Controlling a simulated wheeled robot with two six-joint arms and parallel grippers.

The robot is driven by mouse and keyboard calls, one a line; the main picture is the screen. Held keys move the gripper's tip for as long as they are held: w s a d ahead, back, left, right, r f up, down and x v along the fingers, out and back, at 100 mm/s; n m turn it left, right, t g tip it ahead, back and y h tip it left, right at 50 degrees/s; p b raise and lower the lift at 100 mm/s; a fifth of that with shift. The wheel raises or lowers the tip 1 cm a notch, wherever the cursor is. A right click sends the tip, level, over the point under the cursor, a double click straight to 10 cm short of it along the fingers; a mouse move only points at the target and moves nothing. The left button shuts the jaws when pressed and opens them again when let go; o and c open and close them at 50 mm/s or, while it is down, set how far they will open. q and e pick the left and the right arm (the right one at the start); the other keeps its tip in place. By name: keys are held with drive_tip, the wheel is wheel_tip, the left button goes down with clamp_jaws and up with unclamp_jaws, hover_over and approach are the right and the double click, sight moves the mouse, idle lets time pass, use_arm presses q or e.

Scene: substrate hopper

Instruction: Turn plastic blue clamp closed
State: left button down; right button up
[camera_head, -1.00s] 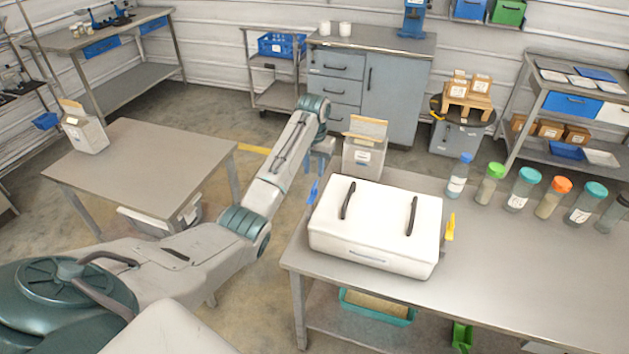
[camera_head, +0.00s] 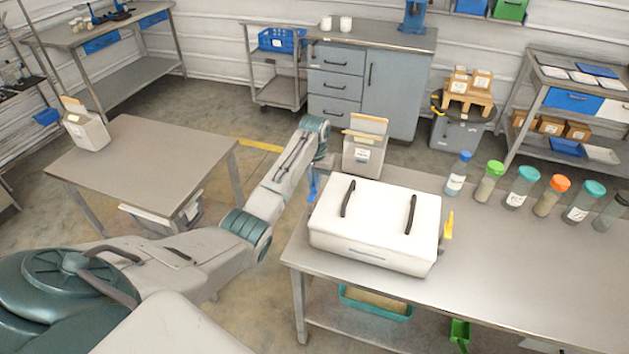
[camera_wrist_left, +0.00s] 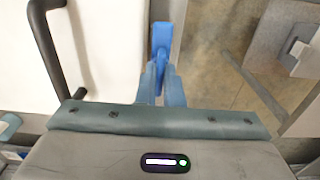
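The blue clamp (camera_head: 312,184) is on the left side of the white lidded hopper box (camera_head: 372,232). In the left wrist view the blue clamp (camera_wrist_left: 161,38) stands upright beside the box's pale lid (camera_wrist_left: 112,50). My left gripper (camera_head: 324,165) reaches down at the clamp from behind the box's left rear corner. In the wrist view its two fingers (camera_wrist_left: 160,72) are a narrow gap apart at the clamp's near end. Whether they touch or grip it is unclear. A yellow clamp (camera_head: 449,224) is on the box's right side. My right gripper is out of view.
The box stands at the left end of a grey table (camera_head: 520,270). An open carton (camera_head: 364,155) stands behind it, close to my left wrist. Several lidded bottles line the table's back right, including a blue-capped one (camera_head: 459,174). The table's right front is clear.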

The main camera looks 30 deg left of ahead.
use_arm(q)
drive_tip(key=n+p, duration=0.3)
drive_tip(key=shift+r+p, duration=0.3)
drive_tip(key=n+p, duration=0.2)
drive_tip(key=n, duration=0.2)
drive_tip(key=shift+f, duration=0.1)
drive_tip(key=shift+n+p, duration=0.3)
drive_tip(key=shift+n, duration=0.6)
drive_tip(key=n, duration=0.2)
drive_tip(key=shift+f+n, duration=0.1)
drive_tip(key=shift+n, duration=0.3)
drive_tip(key=n, duration=0.6)
drive_tip(key=shift+w, duration=0.1)
drive_tip(key=shift+n, duration=0.3)
drive_tip(key=c, duration=1.6)
unclamp_jaws()
